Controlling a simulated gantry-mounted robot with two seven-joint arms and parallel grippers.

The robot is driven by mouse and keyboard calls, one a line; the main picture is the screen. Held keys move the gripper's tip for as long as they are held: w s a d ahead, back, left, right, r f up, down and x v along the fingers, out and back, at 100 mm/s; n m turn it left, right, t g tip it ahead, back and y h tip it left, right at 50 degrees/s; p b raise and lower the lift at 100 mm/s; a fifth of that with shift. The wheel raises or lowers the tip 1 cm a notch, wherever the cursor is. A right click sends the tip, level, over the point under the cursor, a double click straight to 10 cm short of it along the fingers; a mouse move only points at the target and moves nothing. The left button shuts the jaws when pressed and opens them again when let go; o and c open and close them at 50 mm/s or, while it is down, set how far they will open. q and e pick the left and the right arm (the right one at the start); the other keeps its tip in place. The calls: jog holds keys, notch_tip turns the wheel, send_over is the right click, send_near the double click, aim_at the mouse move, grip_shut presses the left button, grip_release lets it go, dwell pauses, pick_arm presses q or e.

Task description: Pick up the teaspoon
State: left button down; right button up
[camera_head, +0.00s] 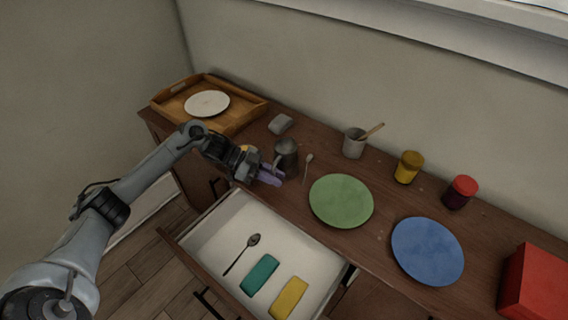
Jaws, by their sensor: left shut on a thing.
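A small pale spoon (308,166) lies on the wooden counter, just right of a dark grey mug (286,154). A larger dark spoon (243,252) lies in the open drawer below. I cannot tell for sure which one is the teaspoon. My left gripper (268,175) is at the counter's front edge, in front of the mug and left of the pale spoon, apart from both spoons. It is shut on a small purple thing (270,177), mostly hidden by the fingers. My right gripper is out of view.
The open white drawer (207,232) also holds a green block (260,274) and a yellow block (289,298). A green plate (341,201), blue plate (427,251), grey cup (354,143), two jars and a red box (535,287) stand rightward. A wooden tray (240,113) is at back left.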

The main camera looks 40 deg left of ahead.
aim_at(273, 166)
pick_arm(q)
jog(key=shift+r, duration=0.2)
dwell(0.5)
jog(key=shift+r+p, duration=0.65)
jog(key=shift+r, duration=0.95)
jog(key=w+d+r+p, duration=0.1)
jog(key=d+r+p, duration=0.2)
jog(key=d+r, duration=0.4)
jog(key=shift+d+r, duration=0.2)
jog(key=shift+d, duration=2.05)
